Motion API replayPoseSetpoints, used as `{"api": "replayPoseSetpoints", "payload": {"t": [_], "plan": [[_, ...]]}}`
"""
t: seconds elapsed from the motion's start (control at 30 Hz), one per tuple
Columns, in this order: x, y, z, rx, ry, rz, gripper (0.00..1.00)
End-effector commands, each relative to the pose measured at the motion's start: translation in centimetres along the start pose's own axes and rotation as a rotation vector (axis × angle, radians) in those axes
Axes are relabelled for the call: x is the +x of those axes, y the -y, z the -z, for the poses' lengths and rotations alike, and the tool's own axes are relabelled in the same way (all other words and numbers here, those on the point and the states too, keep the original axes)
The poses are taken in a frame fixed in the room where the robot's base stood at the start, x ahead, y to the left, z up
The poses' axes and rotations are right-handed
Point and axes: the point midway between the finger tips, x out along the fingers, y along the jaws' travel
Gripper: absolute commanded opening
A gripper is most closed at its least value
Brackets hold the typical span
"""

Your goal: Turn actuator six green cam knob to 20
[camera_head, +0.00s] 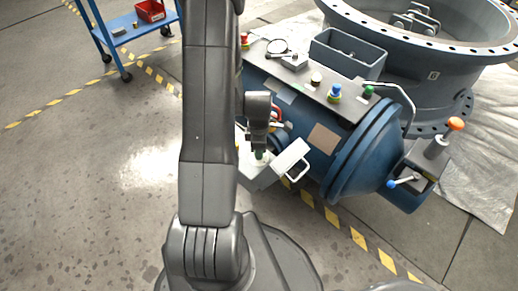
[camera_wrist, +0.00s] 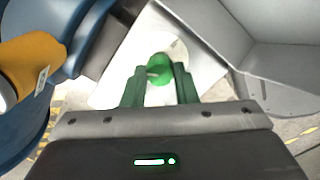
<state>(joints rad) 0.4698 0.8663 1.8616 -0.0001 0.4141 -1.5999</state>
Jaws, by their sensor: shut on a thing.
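The green cam knob (camera_wrist: 159,67) sits on a white dial face (camera_wrist: 120,80) inside an opened grey box. A pale pointer mark shows on the knob, but dial numbers are not readable. My gripper (camera_wrist: 159,88) is shut on the knob, with one green finger on each side of it. In the head view my gripper (camera_head: 259,153) reaches down into the small box (camera_head: 258,176) on the side of the blue actuator (camera_head: 345,165). My arm hides part of the box there, and the knob cannot be told apart from the fingers.
An orange cylinder (camera_wrist: 32,62) is close at left in the wrist view. Knobs, including a blue one (camera_head: 334,92), line the actuator's top plate. A large flanged valve (camera_head: 420,60) stands behind.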

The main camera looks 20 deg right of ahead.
Motion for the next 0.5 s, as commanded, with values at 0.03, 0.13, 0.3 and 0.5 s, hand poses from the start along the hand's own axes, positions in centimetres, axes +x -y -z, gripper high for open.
{"api": "replayPoseSetpoints", "payload": {"t": [0.03,0.13,0.3,0.5], "plan": [[-0.06,-0.05,-0.01,-0.014,0.0,-0.001,0.04],[-0.06,-0.05,-0.01,-0.033,0.0,-0.002,0.04],[-0.06,-0.06,-0.02,-0.048,0.0,-0.002,0.04],[-0.06,-0.06,-0.02,-0.049,0.0,-0.002,0.04]]}}
